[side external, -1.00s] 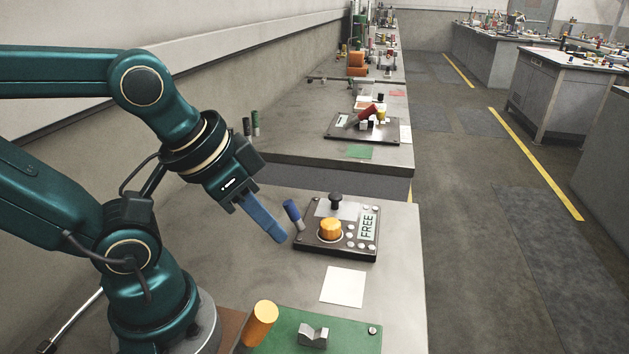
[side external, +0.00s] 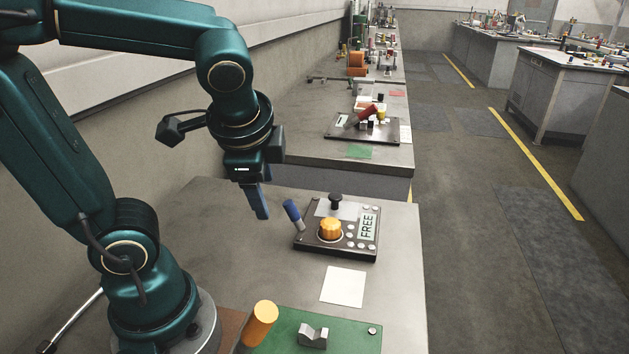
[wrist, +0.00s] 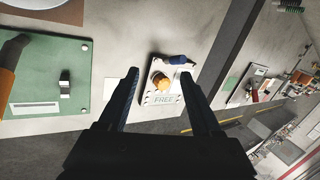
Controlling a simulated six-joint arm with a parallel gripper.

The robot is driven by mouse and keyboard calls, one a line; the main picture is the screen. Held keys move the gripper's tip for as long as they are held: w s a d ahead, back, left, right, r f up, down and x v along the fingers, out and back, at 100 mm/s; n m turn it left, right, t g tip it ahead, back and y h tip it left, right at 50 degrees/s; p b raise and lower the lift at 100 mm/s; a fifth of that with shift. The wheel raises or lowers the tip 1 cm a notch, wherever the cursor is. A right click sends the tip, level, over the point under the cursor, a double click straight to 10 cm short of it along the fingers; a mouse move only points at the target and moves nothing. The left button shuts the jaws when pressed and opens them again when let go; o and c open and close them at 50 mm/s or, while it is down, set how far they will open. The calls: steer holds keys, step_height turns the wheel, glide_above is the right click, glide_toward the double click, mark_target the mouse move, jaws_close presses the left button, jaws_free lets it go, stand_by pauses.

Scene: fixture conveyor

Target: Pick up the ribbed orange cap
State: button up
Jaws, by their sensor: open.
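The ribbed orange cap (side external: 330,229) sits on a dark panel (side external: 312,254) on the near bench. In the wrist view the cap (wrist: 161,83) shows between and beyond my two fingers, on the panel marked FREE. My gripper (side external: 262,217) is open and empty, pointing down above the bench, to the left of the panel and higher than it. In the wrist view its fingers (wrist: 163,78) are spread apart. In the side view the fingers overlap, so the gap between them is hidden.
On the panel are a blue-tipped lever (side external: 292,213) left of the cap, a black knob (side external: 336,199) behind it and a FREE label (side external: 367,226). A white square (side external: 343,287) lies in front. A green plate (side external: 285,330) carries an orange cylinder (side external: 261,322) and a metal block (side external: 313,336).

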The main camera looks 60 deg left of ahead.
steer(key=w+a+f+m+g+y, duration=0.1)
steer(key=w+a+m+y, duration=0.2)
steer(key=w+m, duration=0.15)
steer(key=m+t+y, duration=0.2)
steer(key=m+y, duration=0.3)
steer(key=m, duration=0.3)
glide_above(332, 226)
steer(key=d, duration=0.1)
steer(key=f, duration=0.7)
steer(key=shift+s+d+f, duration=0.1)
steer(key=shift+s+f, duration=0.1)
steer(key=f, duration=0.1)
steer(key=d+f+m, duration=0.1)
steer(key=f+m, duration=0.1)
steer(key=f, duration=0.1)
steer(key=shift+s+d, duration=0.15)
steer(key=shift+d, duration=0.1)
steer(key=shift+f+m+y, duration=0.2)
steer(key=shift+m+y, duration=0.05)
steer(key=shift+y, duration=0.05)
steer(key=shift+a+f, duration=0.1)
steer(key=shift+f, duration=0.05)
steer(key=shift+x, duration=2.25)
